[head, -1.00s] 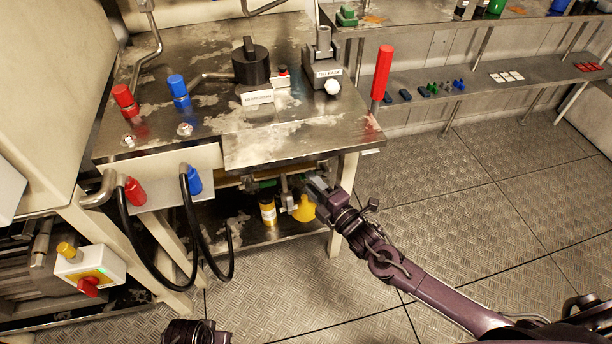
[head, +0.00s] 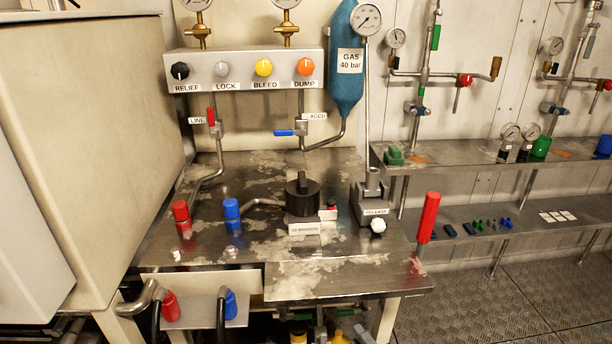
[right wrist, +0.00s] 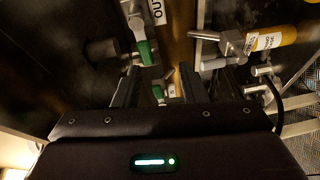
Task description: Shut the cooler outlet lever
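In the right wrist view a green lever (right wrist: 146,52) sits on a metal valve beside a white label (right wrist: 157,11), of which only "OU" reads. A second green lever (right wrist: 158,92) is further down, in line with the gap between my fingers. My right gripper (right wrist: 160,84) is open, its two dark fingers apart; I cannot tell whether either touches a lever. In the head view only a bit of my right gripper (head: 362,333) shows at the bottom edge, under the bench. Green (head: 319,317) shows there too, partly hidden. My left gripper is out of view.
The steel bench top (head: 340,278) overhangs the low area. A yellow bottle (right wrist: 270,40) and its metal fitting stand right of the levers. A red handle (head: 428,217) rises at the bench's right edge. Floor (head: 470,300) is free at right.

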